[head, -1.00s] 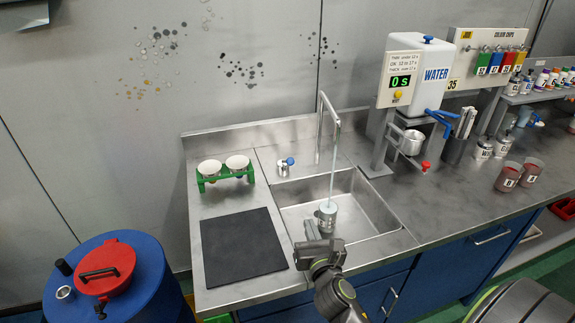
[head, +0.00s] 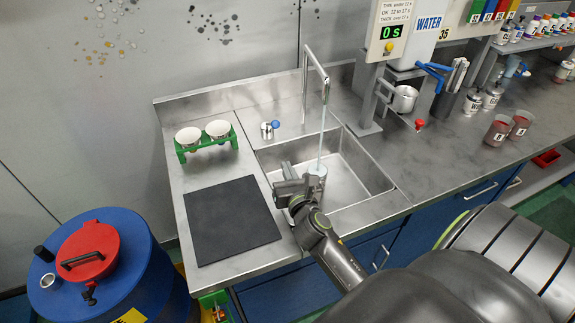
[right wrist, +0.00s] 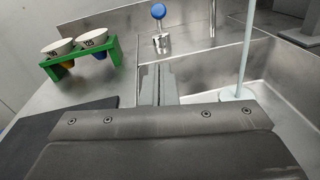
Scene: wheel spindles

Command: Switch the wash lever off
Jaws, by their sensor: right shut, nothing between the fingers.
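The wash lever is a small metal base with a blue knob (head: 275,124) on the counter left of the tap; it also shows in the right wrist view (right wrist: 158,12), straight ahead of the fingers. My left gripper is out of view.
A green rack (head: 207,142) with two white cups stands left of the lever. A black mat (head: 232,220) lies on the counter in front of it. The sink (head: 352,165) is walled in metal, and the tall tap rises behind it. A water dispenser (head: 415,45) stands right of the sink.

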